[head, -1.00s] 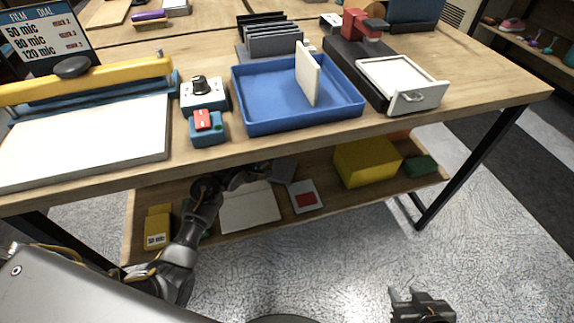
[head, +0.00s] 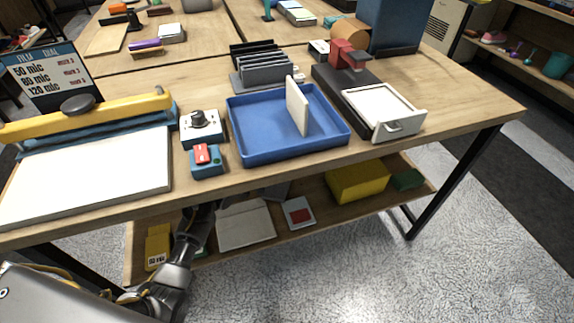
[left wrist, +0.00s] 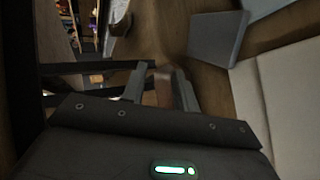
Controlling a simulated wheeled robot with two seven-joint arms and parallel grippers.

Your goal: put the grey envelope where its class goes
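A flat grey piece that looks like the grey envelope (head: 275,191) lies on the lower shelf, partly hidden by the table's front edge. It also shows in the left wrist view (left wrist: 217,38), up and to the right of my left gripper (left wrist: 160,88). The fingers are apart, with no object clearly held between them. In the head view my left arm reaches under the tabletop and its gripper is hidden. A larger cream envelope-like piece (head: 245,226) lies beside the grey one; its pale surface also shows in the left wrist view (left wrist: 290,95). My right gripper is not in view.
The lower shelf also holds a white card with a red square (head: 299,213), a yellow box (head: 357,181) and a yellow pack (head: 158,246). On the tabletop are a blue tray (head: 250,153) with an upright cream divider, a grey slotted rack (head: 266,70) and a white drawer-like tray (head: 385,105).

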